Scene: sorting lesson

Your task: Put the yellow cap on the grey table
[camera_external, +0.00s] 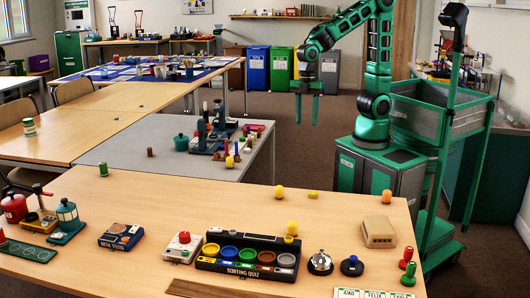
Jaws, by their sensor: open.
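A small, flat yellow piece (313,194), which looks like the yellow cap, lies near the far edge of the front wooden table. A taller yellow piece (279,191) stands to its left. Another yellow piece (292,228) is at the sorting box's back right corner. The grey table (125,153) stands behind the front table, to the left of my arm. My gripper (307,122) points down, open and empty, above and behind the front table's far edge, well away from the yellow pieces.
The front table (130,205) holds a sorting box (247,277) with coloured bowls, a bell (320,262), a beige box (378,231) and an orange piece (386,196). A blue rack (213,135) and small pieces crowd the grey table's right part; its left part is mostly clear.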

